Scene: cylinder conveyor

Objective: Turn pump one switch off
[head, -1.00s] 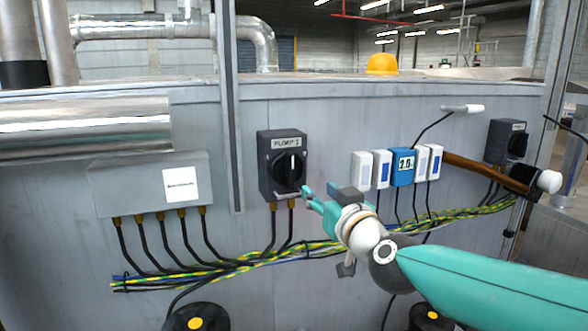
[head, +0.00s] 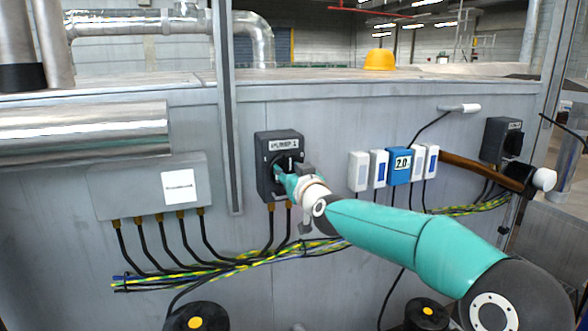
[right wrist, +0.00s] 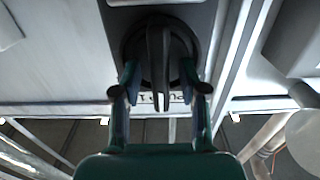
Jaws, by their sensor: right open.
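The pump one switch (head: 265,150) is a dark grey box on the grey panel, with a label on top that reads roughly "PUMP 1". My right gripper (head: 287,172) is in front of its round dial and hides most of it in the head view. In the right wrist view the switch's black knob (right wrist: 158,50) has a raised ridge. My right gripper (right wrist: 158,78) is open, with one finger on each side of the ridge and gaps left between. I cannot tell the depth of any contact. My left gripper is not in view.
A second dark switch box (head: 495,140) is at the right. White and blue modules (head: 400,165) are on the panel between. A grey junction box (head: 130,185) is at the left, with cables (head: 200,270) below. A vertical post (head: 226,110) stands just left of the switch.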

